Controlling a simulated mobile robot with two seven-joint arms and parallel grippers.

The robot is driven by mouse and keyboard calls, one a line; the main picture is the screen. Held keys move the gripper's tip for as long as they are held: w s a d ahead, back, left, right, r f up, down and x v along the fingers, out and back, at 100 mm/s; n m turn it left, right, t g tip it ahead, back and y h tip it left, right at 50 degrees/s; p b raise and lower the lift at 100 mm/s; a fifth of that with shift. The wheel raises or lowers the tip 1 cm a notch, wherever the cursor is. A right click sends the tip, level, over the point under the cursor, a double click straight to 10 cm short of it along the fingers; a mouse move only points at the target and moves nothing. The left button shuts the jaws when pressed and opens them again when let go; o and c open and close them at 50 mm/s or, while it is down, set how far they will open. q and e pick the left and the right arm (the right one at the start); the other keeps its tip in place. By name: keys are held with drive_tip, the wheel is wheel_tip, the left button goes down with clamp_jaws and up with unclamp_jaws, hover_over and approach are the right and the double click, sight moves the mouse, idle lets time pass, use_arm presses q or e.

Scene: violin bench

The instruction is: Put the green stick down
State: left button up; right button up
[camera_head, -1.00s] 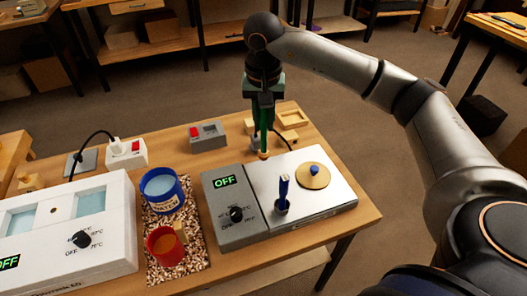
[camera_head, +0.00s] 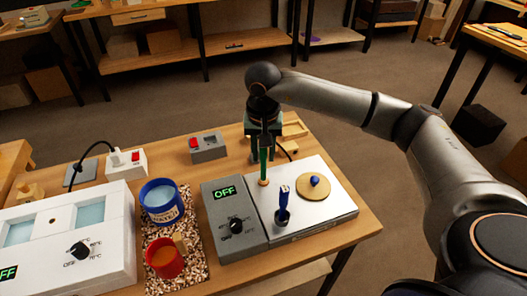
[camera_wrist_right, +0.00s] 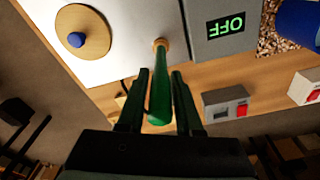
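The green stick (camera_head: 263,168) is upright in my right gripper (camera_head: 264,142), its pale tan tip pointing down. In the right wrist view, the green stick (camera_wrist_right: 160,95) runs between the two dark fingers of my right gripper (camera_wrist_right: 160,78), which look closed around it. The tip shows against the back left part of the metal plate (camera_head: 325,210), near the grey control box (camera_head: 218,212). I cannot tell whether the tip touches the plate. My left gripper is out of view.
A blue-handled tool in a dark holder (camera_head: 283,205) and a round tan disc with a blue knob (camera_head: 313,186) are on the plate. A blue pot (camera_head: 160,203) and a red mug (camera_head: 165,257) stand to the left. A grey switch box (camera_head: 208,147) is behind.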

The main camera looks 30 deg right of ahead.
drive_tip(key=shift+o, duration=1.3)
wheel_tip(320, 180, up, 12)
drive_tip(key=s, duration=0.1)
drive_tip(key=shift+a+r, duration=0.15)
drive_tip(key=shift+a, duration=0.25)
drive_tip(key=shift+s, duration=0.1)
